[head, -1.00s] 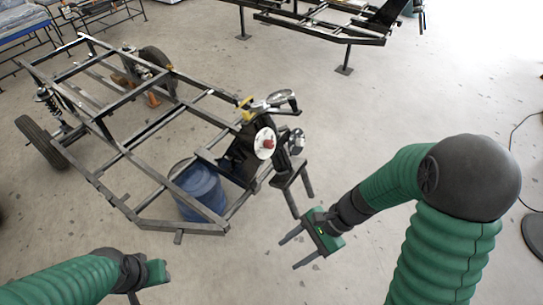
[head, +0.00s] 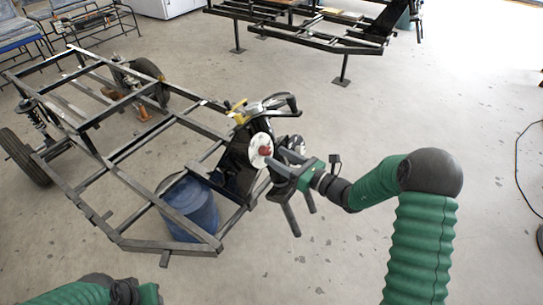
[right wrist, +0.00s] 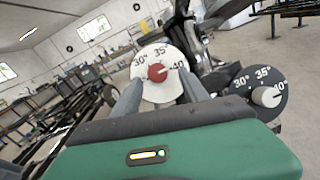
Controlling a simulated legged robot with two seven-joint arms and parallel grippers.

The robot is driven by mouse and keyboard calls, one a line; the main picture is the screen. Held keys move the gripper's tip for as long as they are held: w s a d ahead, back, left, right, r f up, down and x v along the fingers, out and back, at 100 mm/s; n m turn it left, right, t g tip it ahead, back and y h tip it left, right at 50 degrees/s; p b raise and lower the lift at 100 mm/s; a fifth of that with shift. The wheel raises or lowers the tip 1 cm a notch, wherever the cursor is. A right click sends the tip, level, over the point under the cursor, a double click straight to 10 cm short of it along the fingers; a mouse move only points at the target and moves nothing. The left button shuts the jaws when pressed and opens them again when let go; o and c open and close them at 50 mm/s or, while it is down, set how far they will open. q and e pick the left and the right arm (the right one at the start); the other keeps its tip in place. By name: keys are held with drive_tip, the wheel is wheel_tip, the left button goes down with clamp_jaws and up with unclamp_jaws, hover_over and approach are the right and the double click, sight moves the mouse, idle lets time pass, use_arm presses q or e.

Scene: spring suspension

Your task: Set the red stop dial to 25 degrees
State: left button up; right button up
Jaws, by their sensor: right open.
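The red stop dial (head: 265,151) is a red knob on a white round plate (head: 258,142) on the frame's front post. In the right wrist view the red knob (right wrist: 157,73) sits on the white plate, which reads 30°, 35° and 40°. A small light mark on the knob seems to point right, towards 40°. My right gripper (head: 268,178) is open. In the wrist view its fingers (right wrist: 160,82) point at the knob, one on each side; contact cannot be told. My left gripper (head: 150,293) is cut by the bottom edge; its fingers are hidden.
A second, dark dial (right wrist: 267,95) with a grey knob sits close to the right in the wrist view. The black cart frame (head: 130,243) spans the left, with a blue barrel (head: 190,208) under it. Another frame (head: 330,42) stands behind.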

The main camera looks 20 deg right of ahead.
sight(269, 153)
drive_tip(key=x, duration=0.3)
drive_tip(key=shift+w+a, duration=0.15)
drive_tip(key=shift+a, duration=0.1)
drive_tip(key=shift+c, duration=0.2)
clamp_jaws()
